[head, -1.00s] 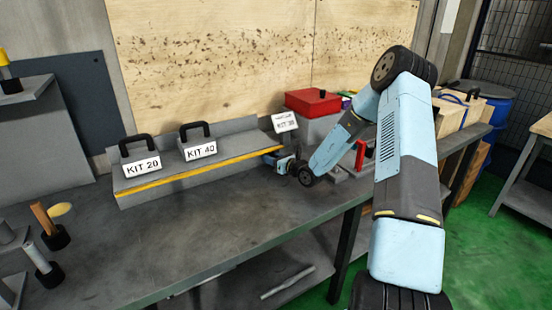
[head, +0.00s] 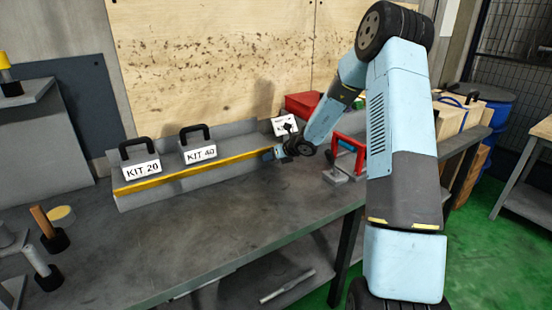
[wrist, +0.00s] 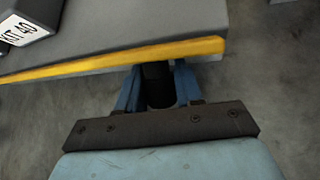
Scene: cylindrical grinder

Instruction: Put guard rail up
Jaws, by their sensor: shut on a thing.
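The yellow guard rail (head: 195,171) runs along the front edge of the grey stepped shelf (head: 148,198) on the bench. My gripper (head: 274,153) is at the rail's right end. In the wrist view, the rail (wrist: 110,61) crosses the picture just beyond my fingers. My gripper (wrist: 158,85) is shut on a dark handle (wrist: 157,82) between its blue fingers, right beside the rail. How the handle joins the rail is hidden.
The KIT 20 block (head: 141,167) and KIT 40 block (head: 199,149), with black handles, stand on the shelf behind the rail. A third labelled block (head: 285,125) is partly behind my arm. A red clamp-like frame (head: 350,150) stands to the right.

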